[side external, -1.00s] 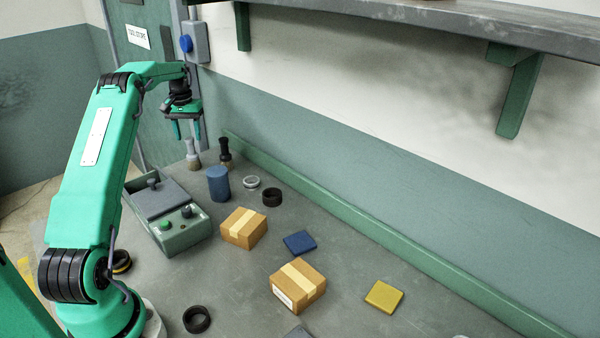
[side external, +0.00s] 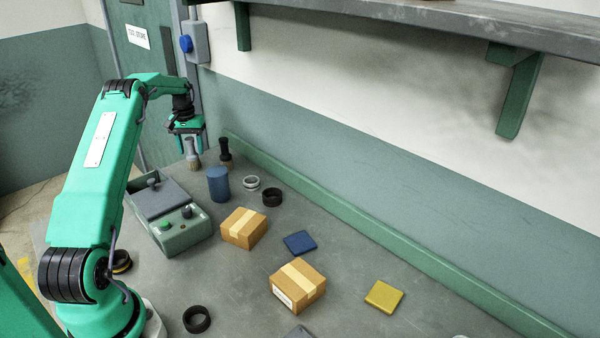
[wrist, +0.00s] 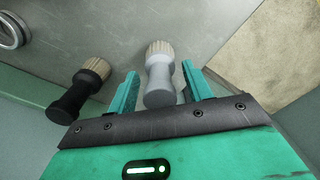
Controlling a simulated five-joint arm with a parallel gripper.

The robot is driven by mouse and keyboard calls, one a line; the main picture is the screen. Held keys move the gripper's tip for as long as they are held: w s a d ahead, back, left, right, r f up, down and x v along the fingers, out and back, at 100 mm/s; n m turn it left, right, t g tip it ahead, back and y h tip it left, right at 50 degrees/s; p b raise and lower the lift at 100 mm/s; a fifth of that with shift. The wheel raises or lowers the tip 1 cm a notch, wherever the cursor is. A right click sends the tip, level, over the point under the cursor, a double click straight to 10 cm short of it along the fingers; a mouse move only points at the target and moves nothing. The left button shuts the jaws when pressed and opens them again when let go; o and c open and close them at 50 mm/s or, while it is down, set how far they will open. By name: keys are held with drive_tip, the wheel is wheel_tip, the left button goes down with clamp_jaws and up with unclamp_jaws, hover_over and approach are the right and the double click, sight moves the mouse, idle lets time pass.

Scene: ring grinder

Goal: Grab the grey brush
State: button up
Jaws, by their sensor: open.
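The grey brush (side external: 192,150) stands upright near the far left corner of the bench, with pale bristles at its bottom. My gripper (side external: 192,150) is lowered over it with open jaws. In the wrist view, the grey brush (wrist: 159,80) lies between the two green fingers (wrist: 160,88), with a gap to each finger. Its bristle end points away from the gripper. A black brush (side external: 225,152) of like shape stands just right of it. The black brush (wrist: 80,90) is outside the left finger in the wrist view.
A blue cylinder (side external: 218,184), a light ring (side external: 251,183) and a dark ring (side external: 272,197) stand nearby. The grinder box (side external: 172,215) is in front. Two cartons (side external: 244,228) sit farther right. A green rail (side external: 340,225) runs along the wall.

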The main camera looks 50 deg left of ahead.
sight(190, 139)
clamp_jaws()
drive_tip(key=shift+r, duration=0.15)
drive_tip(key=shift+r, duration=1.25)
drive_tip(key=shift+w+d+r, duration=0.1)
drive_tip(key=shift+d+r, duration=0.05)
drive_tip(key=shift+r, duration=0.3)
drive_tip(key=shift+w+d+r, duration=0.1)
drive_tip(key=shift+r, duration=0.35)
drive_tip(key=w+d+r, duration=0.3)
drive_tip(key=d+r, duration=0.3)
drive_tip(key=d, duration=0.4)
drive_tip(key=shift+d+r, duration=0.25)
drive_tip(key=shift+d, duration=0.1)
